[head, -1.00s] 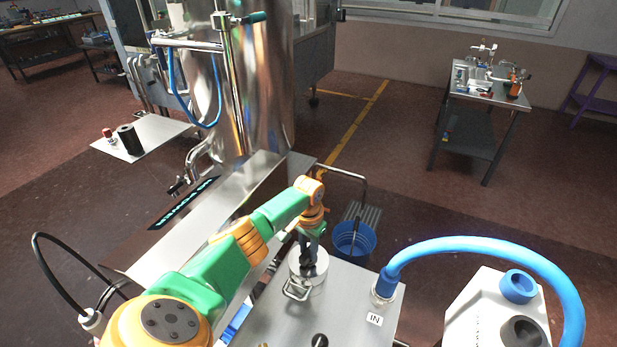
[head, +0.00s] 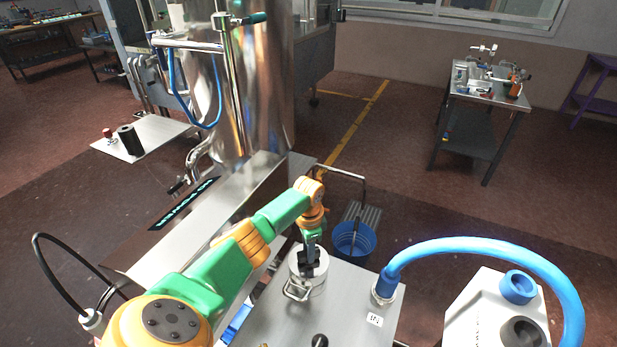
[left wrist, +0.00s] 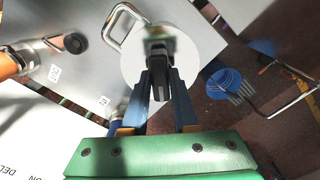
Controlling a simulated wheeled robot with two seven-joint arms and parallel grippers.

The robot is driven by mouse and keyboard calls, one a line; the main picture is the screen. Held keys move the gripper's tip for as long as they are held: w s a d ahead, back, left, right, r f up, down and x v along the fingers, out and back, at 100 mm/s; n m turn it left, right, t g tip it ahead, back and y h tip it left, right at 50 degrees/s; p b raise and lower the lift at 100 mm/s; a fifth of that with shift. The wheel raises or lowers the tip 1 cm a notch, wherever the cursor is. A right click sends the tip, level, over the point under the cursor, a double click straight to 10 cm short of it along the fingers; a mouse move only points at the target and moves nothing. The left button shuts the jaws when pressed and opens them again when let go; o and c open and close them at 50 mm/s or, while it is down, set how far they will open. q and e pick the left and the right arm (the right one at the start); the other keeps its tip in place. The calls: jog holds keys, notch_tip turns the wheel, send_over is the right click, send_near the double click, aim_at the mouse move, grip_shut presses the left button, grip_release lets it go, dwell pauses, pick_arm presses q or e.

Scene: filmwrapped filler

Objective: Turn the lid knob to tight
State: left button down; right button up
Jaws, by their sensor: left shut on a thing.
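The round metal lid (head: 309,283) with a wire handle lies on the steel table top in the head view. The lid also fills the upper middle of the left wrist view (left wrist: 199,49). My left gripper (head: 309,262) points down over the lid. Any tight mark cannot be read. My right gripper does not show.
A blue bucket (head: 354,240) stands on the floor behind the table. A tall steel tank (head: 250,90) rises at the back left.

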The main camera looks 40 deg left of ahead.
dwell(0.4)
pick_arm(q)
jog(key=c, duration=0.7)
grip_release()
notch_tip(320, 180, up, 7)
jog(key=shift+r+p, duration=0.1)
jog(key=shift+p, duration=0.2)
